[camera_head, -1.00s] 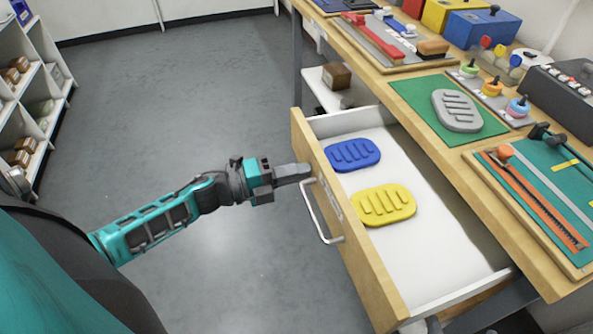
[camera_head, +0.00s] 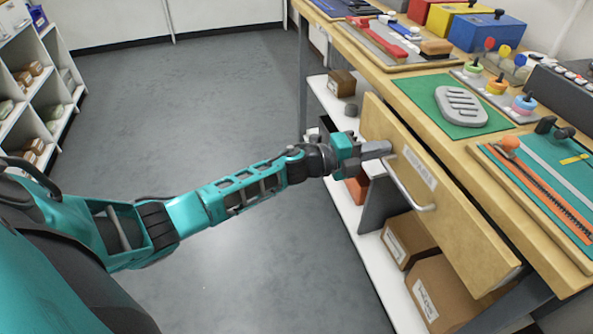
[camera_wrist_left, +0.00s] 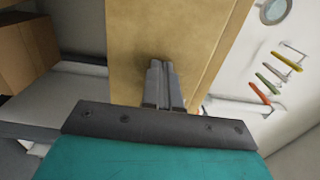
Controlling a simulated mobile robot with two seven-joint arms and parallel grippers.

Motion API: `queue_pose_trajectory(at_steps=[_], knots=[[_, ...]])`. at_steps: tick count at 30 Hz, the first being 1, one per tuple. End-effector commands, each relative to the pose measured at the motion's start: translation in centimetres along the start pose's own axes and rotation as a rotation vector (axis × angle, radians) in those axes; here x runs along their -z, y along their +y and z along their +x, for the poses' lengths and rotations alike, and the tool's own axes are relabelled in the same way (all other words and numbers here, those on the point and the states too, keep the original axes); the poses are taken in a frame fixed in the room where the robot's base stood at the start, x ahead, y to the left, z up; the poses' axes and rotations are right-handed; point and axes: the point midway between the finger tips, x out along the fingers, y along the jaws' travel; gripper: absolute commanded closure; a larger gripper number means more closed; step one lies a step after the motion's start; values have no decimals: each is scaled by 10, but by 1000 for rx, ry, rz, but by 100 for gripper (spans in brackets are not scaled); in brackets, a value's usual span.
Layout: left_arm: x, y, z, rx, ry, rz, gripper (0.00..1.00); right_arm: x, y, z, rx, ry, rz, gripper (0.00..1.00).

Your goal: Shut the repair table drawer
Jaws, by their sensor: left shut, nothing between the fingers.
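The repair table drawer shows its wooden front (camera_head: 450,195) close under the edge of the table (camera_head: 455,150). The metal bar handle (camera_head: 408,190) and a pale label are on the front. My left gripper (camera_head: 388,148) is shut and empty, its fingertips at the drawer front near the far end of the handle. In the left wrist view the closed fingers (camera_wrist_left: 163,85) point at the wooden panel (camera_wrist_left: 180,30). My right gripper is not in view.
On the table lie a green mat (camera_head: 425,90) with a grey pad (camera_head: 461,106) and a teal board (camera_head: 550,165) with an orange tool. Cardboard boxes (camera_head: 440,290) stand on the shelf below. A shelf unit (camera_head: 45,90) is at the far left. The grey floor between is clear.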

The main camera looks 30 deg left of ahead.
Motion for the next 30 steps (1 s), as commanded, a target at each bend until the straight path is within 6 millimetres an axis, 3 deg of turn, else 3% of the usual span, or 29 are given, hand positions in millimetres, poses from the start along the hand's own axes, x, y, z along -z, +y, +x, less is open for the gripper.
queue_pose_trajectory(at_steps=[3,10,30], knots=[[0,1,20,2,1,2,100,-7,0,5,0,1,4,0],[0,1,41,0,0,0,100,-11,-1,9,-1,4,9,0],[0,-3,47,5,-2,0,100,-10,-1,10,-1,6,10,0]])
